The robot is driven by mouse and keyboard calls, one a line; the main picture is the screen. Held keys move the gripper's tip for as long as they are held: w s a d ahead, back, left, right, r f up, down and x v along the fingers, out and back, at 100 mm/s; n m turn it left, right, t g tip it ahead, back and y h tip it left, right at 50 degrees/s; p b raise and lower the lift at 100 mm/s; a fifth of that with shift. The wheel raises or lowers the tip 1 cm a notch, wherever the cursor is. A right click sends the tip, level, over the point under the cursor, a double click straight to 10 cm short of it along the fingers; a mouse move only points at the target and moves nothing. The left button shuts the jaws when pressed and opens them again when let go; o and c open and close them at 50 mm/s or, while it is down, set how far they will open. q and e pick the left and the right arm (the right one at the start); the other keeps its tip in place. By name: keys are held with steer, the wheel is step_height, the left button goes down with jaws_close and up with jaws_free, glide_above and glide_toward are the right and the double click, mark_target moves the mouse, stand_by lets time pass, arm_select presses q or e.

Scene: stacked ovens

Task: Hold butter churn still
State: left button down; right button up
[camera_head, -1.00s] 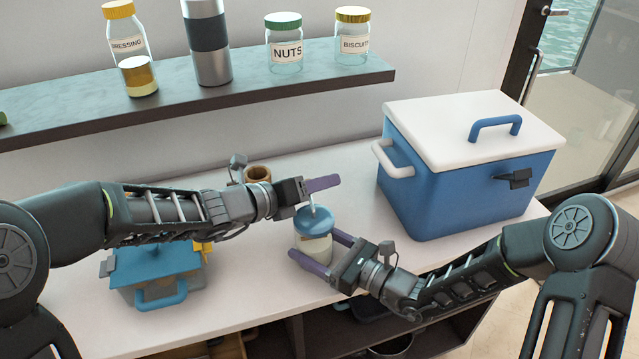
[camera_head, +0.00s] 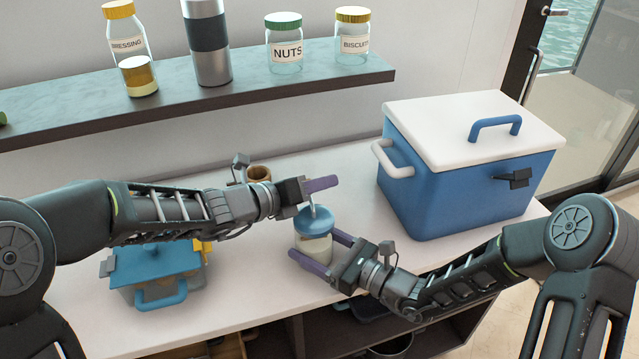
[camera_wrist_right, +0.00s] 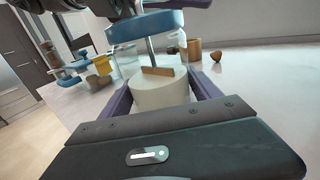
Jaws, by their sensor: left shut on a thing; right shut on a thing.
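The butter churn is a clear jar (camera_head: 313,254) with pale contents, a blue lid (camera_head: 313,221) and a thin rod rising from the lid. It stands on the white counter in the head view. My right gripper (camera_head: 316,244) is shut around the jar's body, one finger on each side. My left gripper (camera_head: 321,184) is above the lid, shut at the rod's top; its fingers hide the handle there. In the right wrist view the blue lid (camera_wrist_right: 146,25) is above the white contents (camera_wrist_right: 160,92), with the rod and a wooden paddle (camera_wrist_right: 157,71) between.
A blue cooler (camera_head: 455,185) with a white lid stands right of the churn. A blue container (camera_head: 155,270) sits beneath my left arm. A wooden cup (camera_head: 259,173) stands behind. A shelf (camera_head: 190,85) holds several jars. The counter's front edge is close.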

arm_select(q)
steer(key=shift+d+m+g+h, duration=0.15)
steer(key=shift+m+g+h, duration=0.15)
steer(key=s+d+m+g+h, duration=0.2)
steer(key=s+d+m+g, duration=0.2)
steer(key=m+g, duration=0.7)
steer(key=d+g, duration=0.1)
steer(key=g, duration=0.2)
steer(key=shift+s+f+m, duration=0.15)
steer(key=shift+s+m, duration=0.15)
steer(key=shift+s, duration=0.05)
steer(key=shift+w+a, duration=0.1)
steer(key=shift+w, duration=0.05)
stand_by(0.4)
steer(key=c, duration=1.5)
jaws_free()
steer(key=o, duration=0.4)
steer(key=shift+s+d, duration=0.2)
steer(key=shift+d, duration=0.05)
